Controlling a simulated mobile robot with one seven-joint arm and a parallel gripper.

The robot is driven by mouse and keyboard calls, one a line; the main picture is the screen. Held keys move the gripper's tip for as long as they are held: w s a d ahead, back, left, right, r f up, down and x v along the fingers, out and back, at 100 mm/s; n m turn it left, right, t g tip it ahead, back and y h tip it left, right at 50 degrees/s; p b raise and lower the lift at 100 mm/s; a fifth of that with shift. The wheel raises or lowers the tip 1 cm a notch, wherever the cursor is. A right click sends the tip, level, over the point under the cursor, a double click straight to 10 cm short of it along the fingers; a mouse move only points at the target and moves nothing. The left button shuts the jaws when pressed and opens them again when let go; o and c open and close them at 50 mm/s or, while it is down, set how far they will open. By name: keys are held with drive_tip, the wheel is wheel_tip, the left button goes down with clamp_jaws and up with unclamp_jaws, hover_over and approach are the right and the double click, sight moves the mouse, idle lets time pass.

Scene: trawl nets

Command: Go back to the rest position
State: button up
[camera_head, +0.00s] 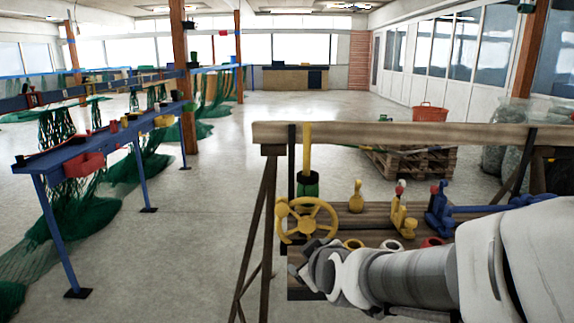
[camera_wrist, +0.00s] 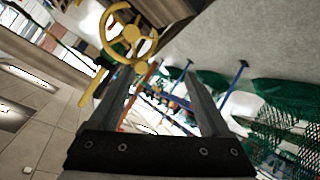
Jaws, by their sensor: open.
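My arm reaches in from the lower right of the head view, and my gripper (camera_head: 305,270) is at the left end of the wooden workbench, just below a yellow handwheel (camera_head: 307,220). In the wrist view my gripper (camera_wrist: 165,75) has its two fingers apart with nothing between them. The yellow handwheel also shows in the wrist view (camera_wrist: 128,36), up and left of the fingers. It sits on a valve with a green body (camera_head: 308,188). I cannot tell from these views how close the fingers are to the wheel.
The bench (camera_head: 410,132) carries a yellow valve (camera_head: 404,215), a blue valve (camera_head: 440,210) and several rings. A blue rack (camera_head: 95,145) draped with green nets stands left. A pallet stack (camera_head: 410,165) and red basket (camera_head: 429,112) are behind. The floor between is clear.

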drive_tip(key=s+d+r+m+g+h+p, duration=0.1)
drive_tip(key=s+d+r+m+g, duration=0.3)
drive_tip(key=s, duration=0.7)
drive_tip(key=s+d+f+m+g+h, duration=0.15)
drive_tip(key=s+d+m, duration=0.4)
drive_tip(key=s, duration=0.55)
wheel_tip(320, 180, up, 18)
drive_tip(key=p, duration=1.7)
drive_tip(key=shift+w+d+n, duration=0.15)
drive_tip(key=shift+w+n, duration=0.2)
drive_tip(key=shift+w, duration=0.1)
drive_tip(key=shift+f, duration=0.15)
